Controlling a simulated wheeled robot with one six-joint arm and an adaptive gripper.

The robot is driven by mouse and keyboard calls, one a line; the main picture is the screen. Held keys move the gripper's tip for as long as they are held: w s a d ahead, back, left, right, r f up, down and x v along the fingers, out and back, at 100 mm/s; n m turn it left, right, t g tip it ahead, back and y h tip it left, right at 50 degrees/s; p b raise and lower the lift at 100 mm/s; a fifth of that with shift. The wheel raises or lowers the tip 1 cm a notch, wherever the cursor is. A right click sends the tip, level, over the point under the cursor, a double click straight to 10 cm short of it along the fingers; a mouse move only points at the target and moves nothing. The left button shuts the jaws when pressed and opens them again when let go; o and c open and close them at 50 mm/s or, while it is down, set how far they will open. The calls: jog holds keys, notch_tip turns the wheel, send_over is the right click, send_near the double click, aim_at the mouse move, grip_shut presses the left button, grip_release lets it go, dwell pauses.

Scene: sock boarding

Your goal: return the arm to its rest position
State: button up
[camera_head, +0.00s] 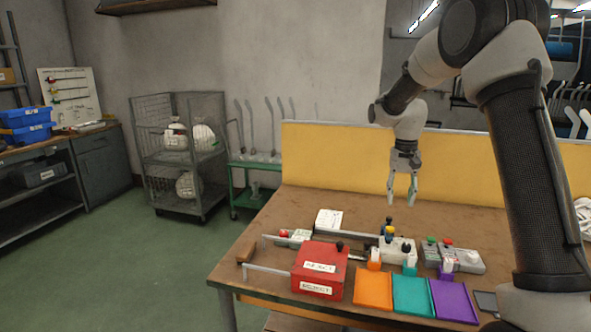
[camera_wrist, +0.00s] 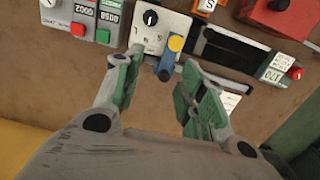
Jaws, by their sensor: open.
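My gripper (camera_head: 402,190) hangs from my arm above the brown workbench (camera_head: 335,201), in front of the yellow panel (camera_head: 325,155). Its fingers point down and stand apart with nothing between them. In the wrist view my gripper (camera_wrist: 160,80) shows two spread fingers with green pads. Beyond the fingertips in that view lies a white control box (camera_wrist: 150,30) with a black knob, and a lever with a yellow top (camera_wrist: 175,43) shows between the tips. My arm rises at the right of the head view and bends over the bench.
A red reject box (camera_head: 320,270) stands at the bench's front left. Orange (camera_head: 373,290), teal (camera_head: 413,295) and purple (camera_head: 453,301) trays lie beside it. Several small control boxes sit behind them. A wire cage cart (camera_head: 180,150) stands on the floor at left. The air around my gripper looks clear.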

jog(key=s+r+n+t, duration=0.1)
jog(key=s+r, duration=0.3)
jog(key=s, duration=0.7)
jog(key=s+d+r+n+t, duration=0.1)
jog(key=s+r, duration=0.3)
jog(key=s, duration=0.8)
jog(key=s+d+r+n+t, duration=0.1)
jog(key=s+r+t, duration=0.2)
jog(key=s, duration=0.9)
jog(key=shift+s+r+n, duration=0.15)
jog(key=shift+r+n, duration=0.15)
jog(key=shift+r, duration=0.25)
jog(key=shift+o, duration=0.3)
